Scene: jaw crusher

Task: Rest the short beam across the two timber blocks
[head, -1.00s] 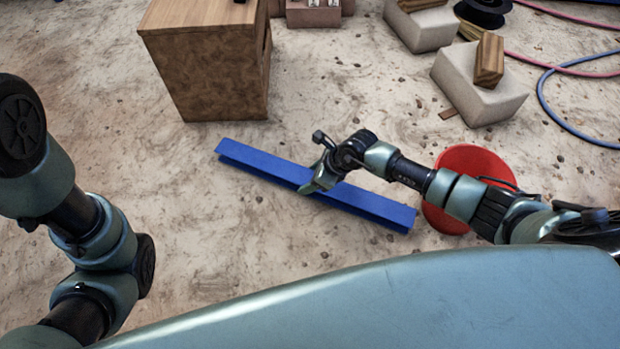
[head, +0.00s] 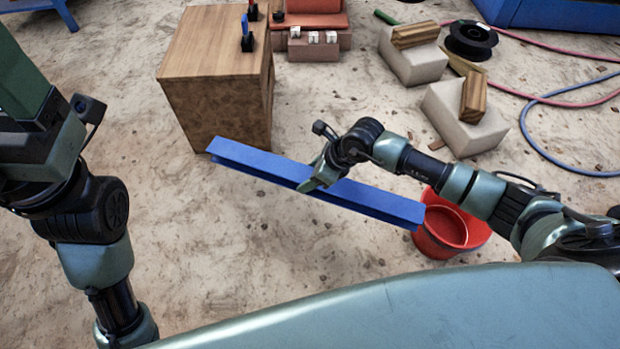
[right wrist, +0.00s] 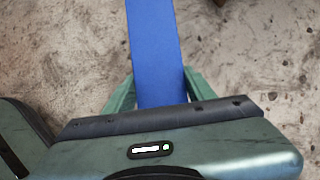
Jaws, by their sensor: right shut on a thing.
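The short beam (head: 260,163) is a long blue bar, lying slantwise across the middle of the head view. My right gripper (head: 318,178) is shut on it near its middle. The beam also shows between the green fingers in the right wrist view (right wrist: 155,50). It appears held above the floor. The two timber blocks (head: 416,35) and (head: 474,97) are small brown wooden pieces, each on a pale block, at the upper right, beyond and apart from the beam. My left gripper (head: 28,100) is at the left edge, partly cut off; its opening is unclear.
A wooden cabinet (head: 215,95) stands behind the beam's left end. A red bucket (head: 455,228) is by the beam's right end, partly hidden by my arm. A black spool (head: 470,40) and pink and blue hoses (head: 560,155) lie at right. Open floor is at the centre.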

